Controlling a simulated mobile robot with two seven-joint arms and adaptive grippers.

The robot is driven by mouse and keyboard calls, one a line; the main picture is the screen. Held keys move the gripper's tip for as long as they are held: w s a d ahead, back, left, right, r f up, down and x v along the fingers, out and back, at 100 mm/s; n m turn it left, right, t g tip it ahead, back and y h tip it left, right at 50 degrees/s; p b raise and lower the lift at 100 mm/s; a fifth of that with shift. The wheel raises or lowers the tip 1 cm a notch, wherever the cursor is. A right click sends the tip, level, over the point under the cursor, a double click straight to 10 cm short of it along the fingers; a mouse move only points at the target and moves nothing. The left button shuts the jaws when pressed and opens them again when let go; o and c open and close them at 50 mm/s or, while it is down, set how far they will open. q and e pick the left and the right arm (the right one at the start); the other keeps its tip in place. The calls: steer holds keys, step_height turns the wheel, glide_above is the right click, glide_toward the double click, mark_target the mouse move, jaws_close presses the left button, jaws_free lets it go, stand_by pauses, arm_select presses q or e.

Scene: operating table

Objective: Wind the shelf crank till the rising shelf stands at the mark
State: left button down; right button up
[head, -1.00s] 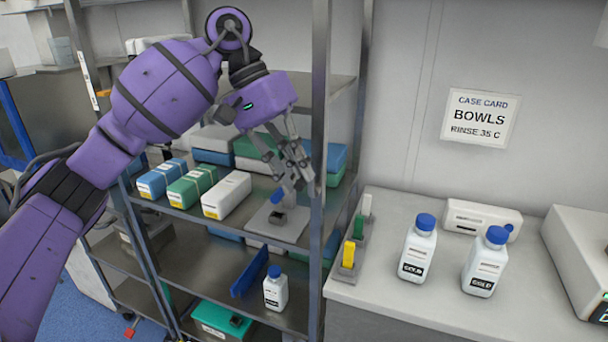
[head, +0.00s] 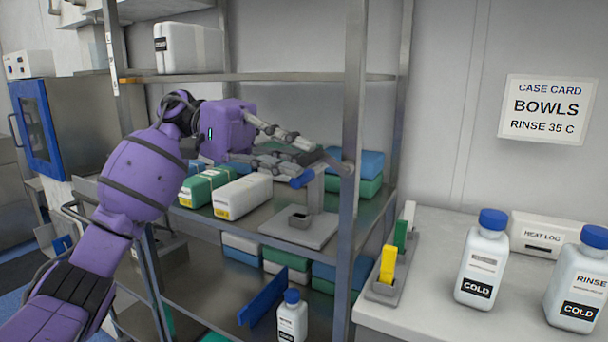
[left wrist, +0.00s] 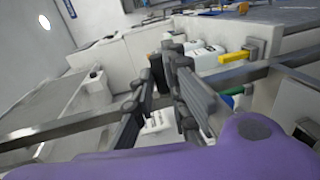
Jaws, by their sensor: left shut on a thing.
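The shelf crank (head: 315,196) is a grey post on a flat grey base plate on the middle shelf, with a blue part near its top. My left gripper (head: 318,158) is at the top of this post, shut on the crank handle, which its fingers mostly hide. In the left wrist view the gripper's two fingers (left wrist: 165,95) stand close together. The upper shelf (head: 285,77) carries a white box (head: 190,48). A small orange marker (head: 126,80) is at its left end, beside a pale strip (head: 112,65) on the upright. My right gripper is out of view.
A white pack (head: 242,195) and a green pack (head: 207,186) lie left of the crank. A rack upright (head: 352,150) stands close to its right. The counter (head: 430,310) at right holds capped bottles (head: 483,260) and a yellow tab (head: 388,264).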

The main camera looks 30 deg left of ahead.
arm_select(q)
steer(key=f+h+b, duration=0.1)
steer(key=h+b, duration=0.1)
steer(key=b, duration=0.1)
steer(key=shift+a+f, duration=0.15)
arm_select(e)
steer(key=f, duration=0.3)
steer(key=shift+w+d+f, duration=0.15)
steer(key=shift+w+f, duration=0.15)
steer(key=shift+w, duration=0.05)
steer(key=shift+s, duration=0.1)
arm_select(q)
steer(key=c, duration=1.9)
jaws_free()
steer(key=shift+o, duration=0.7)
steer(key=a, duration=1.2)
steer(key=shift+w, duration=0.2)
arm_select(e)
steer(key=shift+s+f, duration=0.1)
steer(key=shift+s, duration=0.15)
